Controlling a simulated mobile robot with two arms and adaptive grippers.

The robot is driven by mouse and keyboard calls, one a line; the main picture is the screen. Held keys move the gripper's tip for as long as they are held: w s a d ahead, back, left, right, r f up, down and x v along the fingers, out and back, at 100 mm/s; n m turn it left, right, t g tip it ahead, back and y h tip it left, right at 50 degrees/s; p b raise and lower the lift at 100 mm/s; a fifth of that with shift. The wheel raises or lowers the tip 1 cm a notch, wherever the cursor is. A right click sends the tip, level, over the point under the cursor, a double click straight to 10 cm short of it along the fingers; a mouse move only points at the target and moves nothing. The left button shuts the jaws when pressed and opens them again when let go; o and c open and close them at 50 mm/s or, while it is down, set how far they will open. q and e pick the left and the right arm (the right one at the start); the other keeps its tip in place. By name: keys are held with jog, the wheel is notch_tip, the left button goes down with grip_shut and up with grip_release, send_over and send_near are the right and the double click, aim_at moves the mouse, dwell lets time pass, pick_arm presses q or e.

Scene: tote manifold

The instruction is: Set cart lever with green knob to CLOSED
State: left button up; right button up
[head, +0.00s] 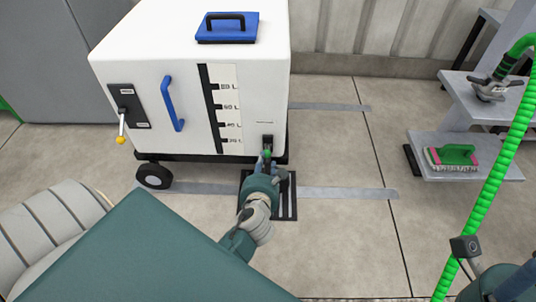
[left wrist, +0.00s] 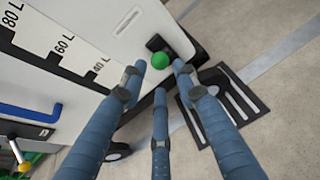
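The white cart (head: 180,70) stands ahead of me. Its green knob (head: 267,154) is low at the right of the front face, on a small black lever mount (head: 267,141). My left gripper (head: 266,165) is right at the knob and partly hides it in the head view. In the left wrist view the green knob (left wrist: 160,60) lies just beyond the spread blue fingertips of the left gripper (left wrist: 160,74). The fingers are apart and not closed on it. I cannot read the lever's position labels. My right gripper is out of view.
A lever with a yellow knob (head: 121,139) and a blue handle (head: 172,104) are on the same cart face. A black floor grate (head: 285,205) lies below the left gripper. A stepped grey stand with a green-handled brush (head: 453,155) is at right, behind a green hose (head: 490,185).

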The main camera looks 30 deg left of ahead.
aim_at(267, 152)
pick_arm(q)
jog(key=b+x, duration=0.3)
jog(key=x, duration=0.5)
jog(key=shift+f, duration=0.1)
jog(key=shift+w+a+f, duration=0.1)
jog(key=shift+w+a, duration=0.1)
jog(key=shift+w, duration=0.2)
grip_shut()
